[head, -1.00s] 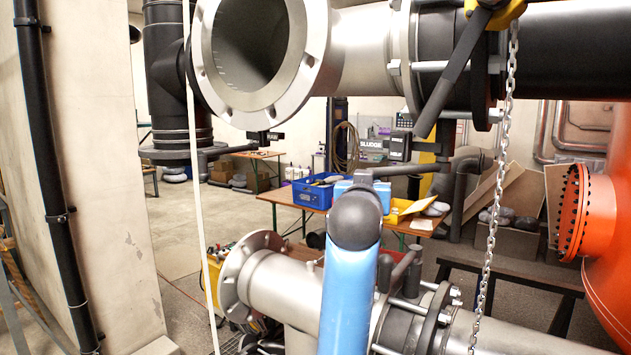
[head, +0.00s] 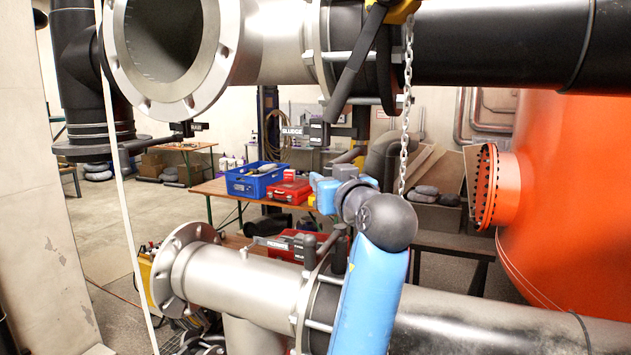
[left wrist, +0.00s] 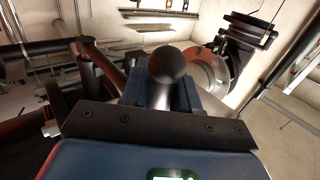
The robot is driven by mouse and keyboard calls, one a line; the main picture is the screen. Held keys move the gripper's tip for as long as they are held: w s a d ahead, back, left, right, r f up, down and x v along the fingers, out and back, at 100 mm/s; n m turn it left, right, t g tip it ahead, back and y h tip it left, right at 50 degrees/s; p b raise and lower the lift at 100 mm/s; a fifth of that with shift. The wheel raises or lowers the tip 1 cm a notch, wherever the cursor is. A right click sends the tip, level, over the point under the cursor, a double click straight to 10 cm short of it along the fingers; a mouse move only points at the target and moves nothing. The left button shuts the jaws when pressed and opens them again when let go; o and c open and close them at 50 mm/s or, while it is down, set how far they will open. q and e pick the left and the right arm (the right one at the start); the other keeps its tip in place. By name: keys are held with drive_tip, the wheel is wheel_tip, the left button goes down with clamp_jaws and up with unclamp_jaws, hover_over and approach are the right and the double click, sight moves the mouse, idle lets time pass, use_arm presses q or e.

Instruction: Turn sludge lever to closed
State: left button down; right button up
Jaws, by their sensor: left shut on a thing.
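In the head view my blue left gripper (head: 324,190) is past the dark round wrist, near the middle of the picture, and the knob is hidden there. My right gripper is not in view.
A large flanged pipe (head: 270,45) crosses above, with a dark lever (head: 356,65) and a hanging chain (head: 405,120). A lower pipe (head: 235,280) runs close beside my arm. An orange tank (head: 570,190) stands right. A table holds a blue crate (head: 254,183) and red toolbox (head: 287,192).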

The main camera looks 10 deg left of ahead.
use_arm(q)
drive_tip(key=shift+d, duration=0.1)
idle(0.4)
drive_tip(key=c, duration=0.9)
unclamp_jaws()
drive_tip(key=shift+s, duration=0.1)
drive_tip(key=shift+s, duration=0.1)
drive_tip(key=shift+s+d, duration=0.15)
drive_tip(key=shift+s, duration=0.05)
drive_tip(key=shift+b+v, duration=1.85)
drive_tip(key=shift+v, duration=3.3)
